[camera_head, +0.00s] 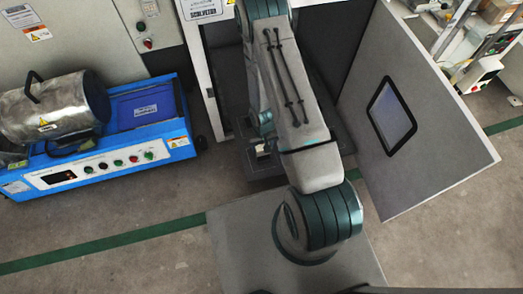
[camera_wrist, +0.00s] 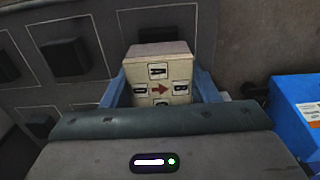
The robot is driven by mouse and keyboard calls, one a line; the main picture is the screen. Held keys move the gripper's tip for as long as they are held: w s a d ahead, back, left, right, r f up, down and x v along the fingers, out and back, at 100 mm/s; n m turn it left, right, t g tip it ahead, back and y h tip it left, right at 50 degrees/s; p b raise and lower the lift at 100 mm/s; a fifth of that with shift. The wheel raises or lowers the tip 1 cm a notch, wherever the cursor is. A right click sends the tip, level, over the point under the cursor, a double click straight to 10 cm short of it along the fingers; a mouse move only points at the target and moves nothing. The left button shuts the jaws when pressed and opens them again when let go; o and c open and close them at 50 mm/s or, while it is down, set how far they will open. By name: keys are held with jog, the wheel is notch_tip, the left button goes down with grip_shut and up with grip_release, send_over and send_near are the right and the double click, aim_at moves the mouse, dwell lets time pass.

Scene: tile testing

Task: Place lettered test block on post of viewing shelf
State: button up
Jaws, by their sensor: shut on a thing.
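In the wrist view, the lettered test block (camera_wrist: 158,57) is cream, with dark letters and a red arrow on small labels. My gripper (camera_wrist: 161,88) is shut on it, one blue finger at each side. The viewing shelf (camera_wrist: 108,18) is a grey surface beyond the block, with several dark square posts. One post (camera_wrist: 65,59) stands to the left of the block. Another post (camera_wrist: 157,32) shows just past the block's far edge. Whether the block touches the shelf cannot be told. In the head view my arm hides most of the gripper and shelf.
A white cabinet's door (camera_head: 432,150) with a dark-framed window stands open right of my arm. A blue machine (camera_head: 110,150) with a metal drum stands on the floor at left. Its blue side shows at right in the wrist view (camera_wrist: 298,112). Floor between is clear.

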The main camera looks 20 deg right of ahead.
aim_at(262, 149)
jog(key=shift+f+b, duration=0.8)
jog(key=shift+f, duration=1.05)
jog(key=shift+f, duration=0.1)
jog(key=o, duration=1.2)
jog(key=shift+o, duration=0.2)
